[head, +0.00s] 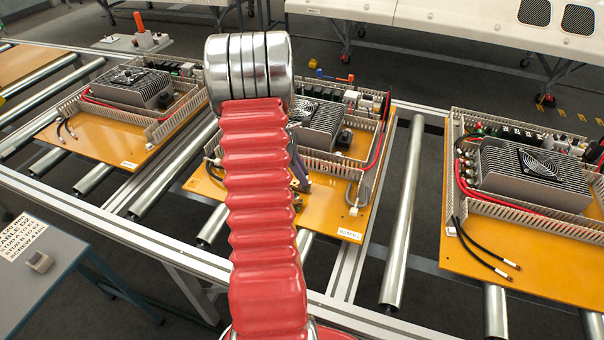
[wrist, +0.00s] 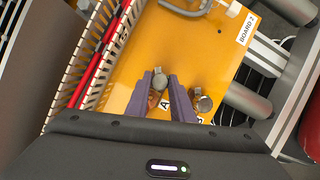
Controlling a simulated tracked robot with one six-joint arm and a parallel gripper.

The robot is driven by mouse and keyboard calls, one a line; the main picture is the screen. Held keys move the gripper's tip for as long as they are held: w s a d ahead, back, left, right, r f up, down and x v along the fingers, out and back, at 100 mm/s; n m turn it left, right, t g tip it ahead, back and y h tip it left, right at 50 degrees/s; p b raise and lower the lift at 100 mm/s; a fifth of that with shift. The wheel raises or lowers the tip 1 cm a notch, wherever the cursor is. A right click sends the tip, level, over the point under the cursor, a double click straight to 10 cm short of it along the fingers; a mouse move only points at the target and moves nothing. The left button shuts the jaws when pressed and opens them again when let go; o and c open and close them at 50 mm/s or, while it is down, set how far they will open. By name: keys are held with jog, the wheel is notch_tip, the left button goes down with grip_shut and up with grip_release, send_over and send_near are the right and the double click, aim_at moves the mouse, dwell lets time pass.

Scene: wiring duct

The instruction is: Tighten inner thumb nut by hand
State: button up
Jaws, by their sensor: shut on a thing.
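My gripper (wrist: 160,78) is low over the orange board (wrist: 185,45), which is labelled BOARD 2. Its two purple-grey fingers are shut around a grey metal thumb nut (wrist: 159,80) beside a letter A, with a bit of copper colour just below it. A second grey thumb nut (wrist: 203,103) stands just right of the right finger, also with copper colour beside it. In the head view my red arm hides most of the work spot. Only part of the gripper (head: 299,175) shows there, and the nuts cannot be made out.
A slotted wiring duct (wrist: 112,50) with a red cable (wrist: 97,62) runs left of the fingers. A grey cable end (wrist: 190,8) lies at the top. Similar boards stand left (head: 95,150) and right (head: 560,265), with metal rollers (head: 403,220) between them.

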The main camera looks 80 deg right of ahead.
grip_shut()
